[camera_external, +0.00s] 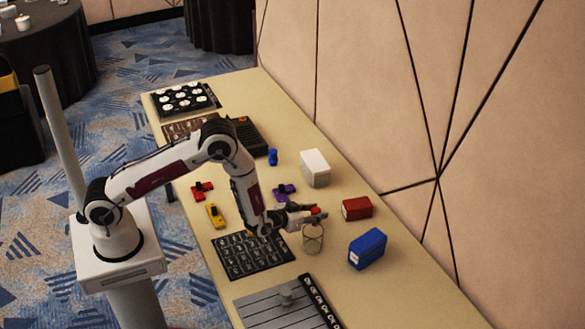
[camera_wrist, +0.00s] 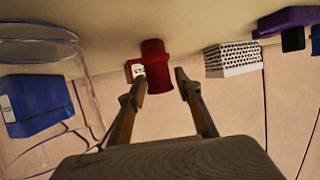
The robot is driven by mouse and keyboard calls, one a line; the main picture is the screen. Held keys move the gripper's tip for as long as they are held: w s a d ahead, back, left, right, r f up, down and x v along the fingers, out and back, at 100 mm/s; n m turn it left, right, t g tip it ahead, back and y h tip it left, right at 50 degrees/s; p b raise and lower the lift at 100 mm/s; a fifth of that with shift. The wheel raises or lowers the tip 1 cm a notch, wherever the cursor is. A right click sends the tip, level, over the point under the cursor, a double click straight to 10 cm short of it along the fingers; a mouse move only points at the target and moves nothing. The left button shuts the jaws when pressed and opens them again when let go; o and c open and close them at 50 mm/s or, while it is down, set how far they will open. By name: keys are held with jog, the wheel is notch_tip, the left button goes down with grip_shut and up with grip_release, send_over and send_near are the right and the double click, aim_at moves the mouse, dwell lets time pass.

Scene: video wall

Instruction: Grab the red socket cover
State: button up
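A small red piece, apparently the red socket cover (camera_external: 316,210), shows at my fingertips in the external view. In the wrist view the red socket cover (camera_wrist: 155,62) is a round red body just beyond and between the fingertips. My gripper (camera_external: 312,214) is low over the table, pointing right; its two fingers (camera_wrist: 160,82) are apart with a visible gap. The left finger overlaps the cover's edge in the picture; I cannot tell whether it touches. The red box (camera_external: 357,207) stands beyond; part of it with a white label (camera_wrist: 136,69) shows behind the cover.
A clear glass (camera_external: 313,240) stands close to my gripper and shows at left in the wrist view (camera_wrist: 85,60). A blue box (camera_external: 367,249), white box (camera_external: 315,168) and purple piece (camera_external: 284,192) are nearby. The wall borders the table's far side.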

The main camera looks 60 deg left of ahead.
aim_at(316, 210)
dwell(0.3)
jog(key=c, duration=0.6)
jog(key=shift+r, duration=0.1)
jog(key=shift+r, duration=4.85)
